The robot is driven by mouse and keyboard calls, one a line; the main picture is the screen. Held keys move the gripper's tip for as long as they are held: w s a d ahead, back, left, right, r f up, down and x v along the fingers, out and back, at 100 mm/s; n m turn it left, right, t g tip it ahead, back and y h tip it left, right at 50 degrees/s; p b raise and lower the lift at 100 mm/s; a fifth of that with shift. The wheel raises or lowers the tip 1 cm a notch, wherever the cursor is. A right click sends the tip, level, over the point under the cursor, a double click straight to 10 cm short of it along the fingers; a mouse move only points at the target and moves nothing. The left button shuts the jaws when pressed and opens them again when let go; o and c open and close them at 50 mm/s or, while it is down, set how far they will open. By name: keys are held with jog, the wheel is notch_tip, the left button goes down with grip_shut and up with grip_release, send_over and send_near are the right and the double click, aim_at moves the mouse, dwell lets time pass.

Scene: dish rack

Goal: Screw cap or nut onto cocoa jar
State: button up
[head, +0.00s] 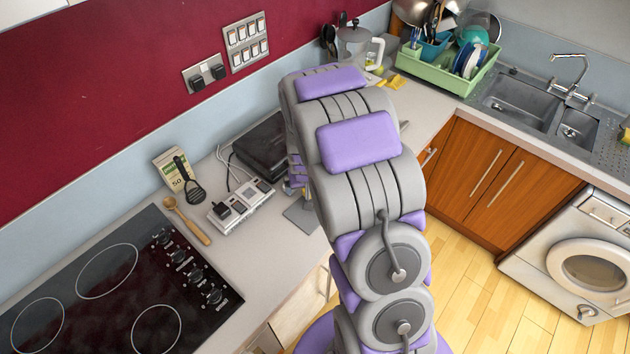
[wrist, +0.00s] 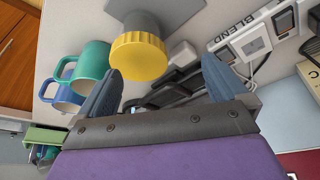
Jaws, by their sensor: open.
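In the wrist view a ribbed yellow cap (wrist: 138,56) sits at the near end of a grey cylinder (wrist: 143,22). The cylinder stands on a flat grey base plate (wrist: 180,12). I cannot tell how tightly the cap sits, and no label reading cocoa shows. My gripper (wrist: 165,78) is open, with its two blue-grey fingers spread wide. The cap lies ahead of the fingers, closer to the left one, and nothing is between the fingertips. In the head view my arm hides the cap and gripper; part of a grey plate (head: 302,216) shows beside the arm.
A green mug (wrist: 93,58) and a blue mug (wrist: 68,95) are close left of the cap in the wrist view. A white switch unit marked BLEND (wrist: 250,42) is to the right. The hob (head: 110,285), wooden spoon (head: 188,222) and dish rack (head: 440,75) are farther off.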

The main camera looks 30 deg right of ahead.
jog(key=w+a+n+g+y+b, duration=0.1)
jog(key=w+a+n+y, duration=0.15)
jog(key=n, duration=0.35)
jog(key=d+n+g, duration=0.1)
jog(key=d+n, duration=0.1)
jog(key=n, duration=0.1)
jog(key=d+n+b, duration=0.1)
jog(key=d+n, duration=0.1)
jog(key=n, duration=0.1)
jog(key=d+n+g+h+b, duration=0.1)
jog(key=d+n, duration=0.1)
jog(key=n, duration=0.2)
jog(key=shift+f+g, duration=0.2)
jog(key=shift+g, duration=0.1)
jog(key=shift+s+d+n, duration=0.15)
jog(key=shift+d+n, duration=0.25)
jog(key=shift+a+f, duration=0.1)
jog(key=shift+a, duration=0.05)
jog(key=shift+f+b, duration=0.75)
jog(key=shift+f, duration=1.35)
jog(key=shift+c, duration=0.3)
jog(key=c, duration=0.9)
